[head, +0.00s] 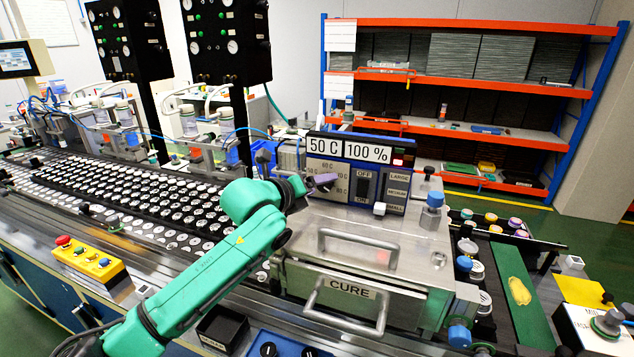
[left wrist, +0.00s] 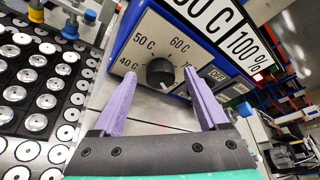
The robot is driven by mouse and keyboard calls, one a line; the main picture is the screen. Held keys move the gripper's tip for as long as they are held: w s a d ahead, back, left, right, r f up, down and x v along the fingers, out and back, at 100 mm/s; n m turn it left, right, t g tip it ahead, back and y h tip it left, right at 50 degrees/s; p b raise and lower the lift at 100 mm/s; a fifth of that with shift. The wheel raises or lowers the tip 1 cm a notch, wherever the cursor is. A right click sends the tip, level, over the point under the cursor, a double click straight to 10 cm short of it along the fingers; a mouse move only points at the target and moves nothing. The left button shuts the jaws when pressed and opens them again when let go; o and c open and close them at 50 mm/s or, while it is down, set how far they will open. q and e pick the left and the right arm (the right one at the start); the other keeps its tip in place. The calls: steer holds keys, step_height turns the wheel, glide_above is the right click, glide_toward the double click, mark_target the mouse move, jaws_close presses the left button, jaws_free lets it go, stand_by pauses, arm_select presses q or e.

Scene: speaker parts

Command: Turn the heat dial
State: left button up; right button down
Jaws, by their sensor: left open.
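The heat dial (left wrist: 160,73) is a round black knob on the grey panel of the cure oven's control box. Labels 40 C, 50 C and 60 C show around it in the left wrist view; I cannot tell clearly where its pointer stands. In the head view my gripper hides it. The display (head: 324,146) on the box reads 50 C beside 100 %. My left gripper (left wrist: 159,76), with purple fingers, is open in front of the dial, a finger to either side. Whether it touches the dial cannot be told. It also shows in the head view (head: 322,182). My right gripper is not in view.
The OFF/ON switch (head: 363,186) sits right of the dial, with a size selector beyond it. The oven's CURE drawer (head: 350,290) and its handles lie below. A tray of speaker parts (head: 150,200) spreads to the left. An orange shelf rack stands behind.

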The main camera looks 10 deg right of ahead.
arm_select(q)
steer(key=shift+d+f, duration=0.1)
steer(key=c, duration=0.4)
jaws_close()
steer(key=shift+w, duration=0.1)
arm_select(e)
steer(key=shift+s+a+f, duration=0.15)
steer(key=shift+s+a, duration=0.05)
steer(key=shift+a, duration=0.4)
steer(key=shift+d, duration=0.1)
